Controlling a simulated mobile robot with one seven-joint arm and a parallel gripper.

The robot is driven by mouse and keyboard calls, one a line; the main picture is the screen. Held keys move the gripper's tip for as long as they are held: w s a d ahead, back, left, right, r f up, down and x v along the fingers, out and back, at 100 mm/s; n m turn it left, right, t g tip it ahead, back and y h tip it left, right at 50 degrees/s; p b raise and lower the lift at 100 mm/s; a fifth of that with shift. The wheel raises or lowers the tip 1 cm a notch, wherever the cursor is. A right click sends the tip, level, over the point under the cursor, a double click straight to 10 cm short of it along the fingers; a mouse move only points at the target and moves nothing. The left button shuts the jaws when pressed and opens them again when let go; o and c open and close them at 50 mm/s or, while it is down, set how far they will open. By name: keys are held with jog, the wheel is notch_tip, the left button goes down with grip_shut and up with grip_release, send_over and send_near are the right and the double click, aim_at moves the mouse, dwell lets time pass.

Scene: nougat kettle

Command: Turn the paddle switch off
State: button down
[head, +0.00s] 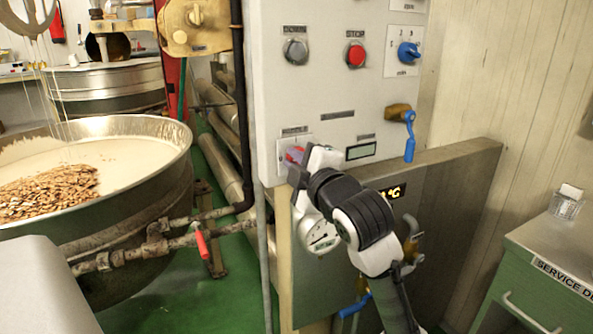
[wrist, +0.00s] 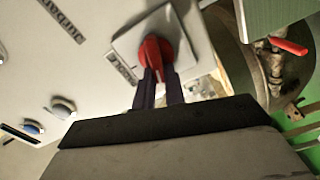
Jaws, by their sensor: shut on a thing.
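The paddle switch is a red rotary knob (wrist: 156,50) on a square white plate at the lower left of the pale control panel (head: 330,95). In the head view the red knob (head: 293,154) is mostly covered by my gripper (head: 299,161). In the wrist view the two dark fingers of my gripper (wrist: 160,78) are on either side of the knob's handle and shut on it. The plate's label is partly in view but too blurred to read. I cannot tell which marked position the knob points to.
Above on the panel are a grey button (head: 295,52), a red stop button (head: 356,55) and a blue knob (head: 408,53). A blue-handled valve (head: 409,130) juts out at right. A large kettle (head: 110,180) with nuts stands left, a green cabinet (head: 545,270) right.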

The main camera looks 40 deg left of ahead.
jog(key=shift+f+n+b, duration=0.2)
jog(key=shift+n+b, duration=0.3)
jog(key=shift+n, duration=0.35)
jog(key=shift+f+n+b, duration=0.15)
jog(key=shift+n+b, duration=0.35)
jog(key=shift+n, duration=0.35)
jog(key=c, duration=1.5)
grip_release()
jog(key=shift+o, duration=0.2)
jog(key=shift+d, duration=0.1)
jog(key=b+v, duration=0.1)
jog(key=v, duration=1.2)
jog(key=shift+s+d, duration=0.15)
jog(key=shift+d, duration=0.15)
